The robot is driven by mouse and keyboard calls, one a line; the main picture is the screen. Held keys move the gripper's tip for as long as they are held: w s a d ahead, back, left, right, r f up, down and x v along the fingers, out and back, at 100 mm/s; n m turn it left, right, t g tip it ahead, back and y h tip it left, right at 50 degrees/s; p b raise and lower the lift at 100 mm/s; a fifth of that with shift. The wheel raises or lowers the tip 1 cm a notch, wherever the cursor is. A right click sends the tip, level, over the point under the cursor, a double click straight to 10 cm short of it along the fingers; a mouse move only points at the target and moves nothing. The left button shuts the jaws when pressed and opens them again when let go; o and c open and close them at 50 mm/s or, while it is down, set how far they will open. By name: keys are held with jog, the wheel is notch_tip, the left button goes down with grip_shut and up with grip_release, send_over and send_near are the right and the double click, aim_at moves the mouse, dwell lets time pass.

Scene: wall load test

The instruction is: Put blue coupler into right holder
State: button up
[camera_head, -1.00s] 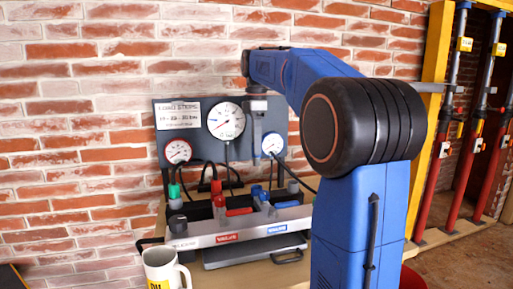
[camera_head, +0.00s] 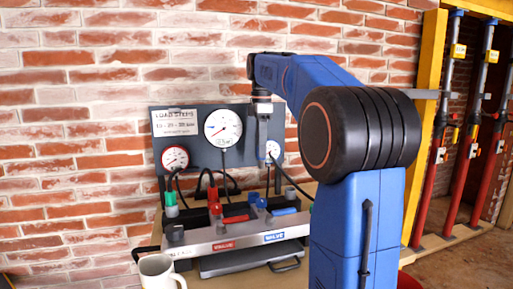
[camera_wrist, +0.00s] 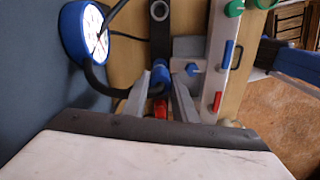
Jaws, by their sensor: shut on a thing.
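In the wrist view the blue coupler (camera_wrist: 160,74) sits between the tips of my gripper's two grey fingers (camera_wrist: 160,88), which are shut on it. A black hose runs close beside it. In the head view my gripper (camera_head: 264,150) points down in front of the gauge panel, above the right part of the bench; what lies between its fingertips is hard to make out there. The right holder, a grey ring-topped cylinder (camera_head: 290,192), stands right of the gripper. Its dark open ring shows at the top of the wrist view (camera_wrist: 159,11), apart from the coupler.
The gauge panel (camera_head: 190,145) stands behind. The valve bar (camera_head: 205,246) with red and blue levers runs along the front. A green coupler (camera_head: 170,198) and a red coupler (camera_head: 214,199) stand to the left. A white mug (camera_head: 157,273) is at the front left.

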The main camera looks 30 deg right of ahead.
jog(key=s+d, duration=0.2)
jog(key=d, duration=0.5)
dwell(0.6)
jog(key=d, duration=0.2)
jog(key=s+d, duration=0.1)
jog(key=shift+d, duration=0.35)
dwell(0.5)
jog(key=shift+f, duration=0.1)
notch_tip(320, 180, down, 6)
jog(key=shift+f, duration=0.15)
dwell(1.0)
jog(key=shift+f, duration=2.2)
dwell(1.8)
